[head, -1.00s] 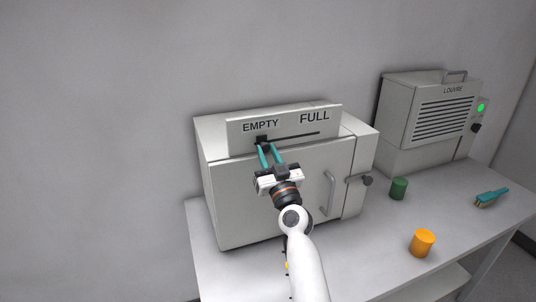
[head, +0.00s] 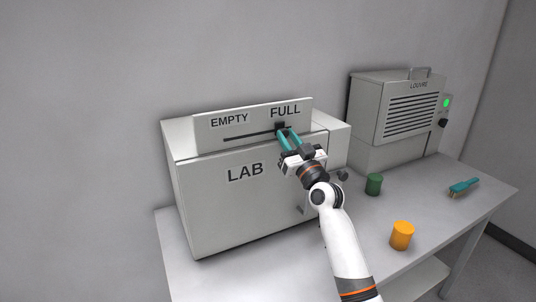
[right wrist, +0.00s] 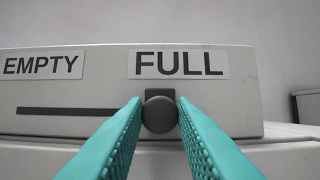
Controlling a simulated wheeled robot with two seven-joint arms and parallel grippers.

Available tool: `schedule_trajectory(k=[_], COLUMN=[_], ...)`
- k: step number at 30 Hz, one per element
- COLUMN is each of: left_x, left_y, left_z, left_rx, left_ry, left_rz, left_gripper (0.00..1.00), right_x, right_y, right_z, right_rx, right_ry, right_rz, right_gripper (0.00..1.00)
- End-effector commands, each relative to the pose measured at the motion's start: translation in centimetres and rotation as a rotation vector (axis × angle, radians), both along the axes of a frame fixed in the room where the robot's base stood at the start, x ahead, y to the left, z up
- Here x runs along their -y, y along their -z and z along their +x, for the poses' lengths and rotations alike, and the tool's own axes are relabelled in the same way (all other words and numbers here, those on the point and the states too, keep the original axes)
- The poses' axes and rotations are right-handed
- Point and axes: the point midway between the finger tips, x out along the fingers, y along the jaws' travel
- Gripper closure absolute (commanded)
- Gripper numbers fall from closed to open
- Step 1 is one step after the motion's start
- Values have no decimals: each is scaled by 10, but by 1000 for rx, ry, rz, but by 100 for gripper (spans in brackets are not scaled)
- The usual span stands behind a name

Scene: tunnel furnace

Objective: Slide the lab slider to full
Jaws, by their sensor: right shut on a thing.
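The lab slider is a dark knob (right wrist: 160,114) on a slotted panel (head: 205,134) on top of the grey LAB box (head: 215,205). In the right wrist view the knob sits under the FULL label (right wrist: 179,64), with the dark slot (right wrist: 70,111) running left from it toward the EMPTY label (right wrist: 43,67). In the head view the knob (head: 280,126) is near the slot's right end; the gripper partly hides that end. My right gripper (head: 285,133) has its teal fingers shut on the knob, one on each side. My left gripper is not in view.
A LOUVRE box (head: 390,110) with a green light stands at the right. A green cylinder (head: 374,184), an orange cylinder (head: 402,235) and a teal brush (head: 464,187) are on the table (head: 440,215). The table front between them is clear.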

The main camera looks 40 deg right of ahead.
Motion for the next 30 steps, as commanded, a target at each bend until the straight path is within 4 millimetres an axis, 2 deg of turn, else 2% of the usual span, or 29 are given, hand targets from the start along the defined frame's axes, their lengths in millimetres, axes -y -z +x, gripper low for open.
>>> schedule_trajectory(k=[1, 6, 18, 19, 22, 30], left_x=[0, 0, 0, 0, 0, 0], left_y=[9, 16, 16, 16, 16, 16], left_z=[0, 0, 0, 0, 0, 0], left_rx=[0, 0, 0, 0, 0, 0], left_ry=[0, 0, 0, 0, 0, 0], left_rz=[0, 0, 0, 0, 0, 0], left_gripper=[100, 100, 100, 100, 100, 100], right_x=[8, 21, 25, 25, 25, 24], right_y=[4, 2, 0, 0, 0, 0], right_z=[-2, -5, -6, -6, -6, -6], right_rx=[0, 0, 0, 0, 0, -1], right_ry=[3, 0, 2, 3, 2, 0], right_rz=[-5, 0, 1, 1, 1, 1], right_gripper=[100, 100, 100, 73, 56, 54])
